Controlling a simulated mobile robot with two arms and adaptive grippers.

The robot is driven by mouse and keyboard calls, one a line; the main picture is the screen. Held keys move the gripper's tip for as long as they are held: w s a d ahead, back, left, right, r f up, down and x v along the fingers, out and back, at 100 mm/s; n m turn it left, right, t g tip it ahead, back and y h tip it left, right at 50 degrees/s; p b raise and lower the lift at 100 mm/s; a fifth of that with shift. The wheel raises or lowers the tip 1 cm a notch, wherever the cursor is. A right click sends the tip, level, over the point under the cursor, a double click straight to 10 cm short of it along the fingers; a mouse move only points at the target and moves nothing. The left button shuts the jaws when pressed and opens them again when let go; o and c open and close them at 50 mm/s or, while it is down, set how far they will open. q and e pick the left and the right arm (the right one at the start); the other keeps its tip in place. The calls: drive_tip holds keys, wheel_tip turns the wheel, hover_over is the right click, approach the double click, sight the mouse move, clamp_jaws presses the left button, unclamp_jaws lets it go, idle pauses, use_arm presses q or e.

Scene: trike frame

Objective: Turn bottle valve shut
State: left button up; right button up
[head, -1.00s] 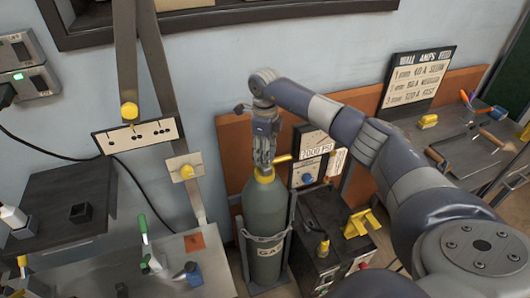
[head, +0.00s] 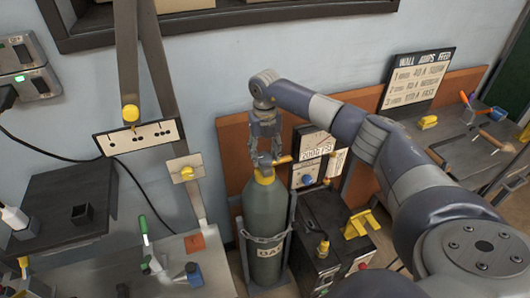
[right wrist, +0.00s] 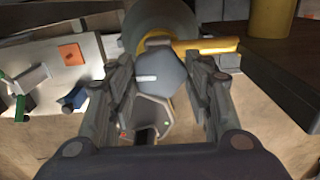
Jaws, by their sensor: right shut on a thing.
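The grey-green gas bottle (head: 266,215) stands upright in a metal rack in the head view, with a yellow collar (head: 264,178) at its neck. The bottle valve (head: 265,161) is a small blue-grey knob above the collar. In the right wrist view the valve (right wrist: 160,72) is a dark faceted knob between the fingers, with a yellow outlet pipe (right wrist: 205,46) beyond it. My right gripper (head: 264,152) comes down from above and is shut on the valve, one finger on each side. The exact finger contact is hard to see. My left gripper is not in view.
A pressure gauge board (head: 313,145) stands close to the right of the valve. A dark box with yellow parts (head: 335,230) is right of the bottle. A bench (head: 215,270) with small tools lies to the left. A wall sign (head: 420,75) is at the right.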

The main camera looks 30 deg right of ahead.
drive_tip(key=m+p, duration=0.1)
drive_tip(key=m, duration=0.3)
drive_tip(key=shift+r+m, duration=0.15)
drive_tip(key=shift+m, duration=0.15)
drive_tip(key=m+p, duration=0.1)
drive_tip(key=m, duration=0.3)
drive_tip(key=shift+w+m, duration=0.1)
drive_tip(key=shift+m, duration=0.2)
drive_tip(key=m+p, duration=0.1)
drive_tip(key=m, duration=0.3)
drive_tip(key=shift+p, duration=0.3)
drive_tip(key=shift+m+p, duration=0.65)
drive_tip(key=shift+m, duration=1.45)
drive_tip(key=shift+d, duration=0.1)
drive_tip(key=o, duration=1.1)
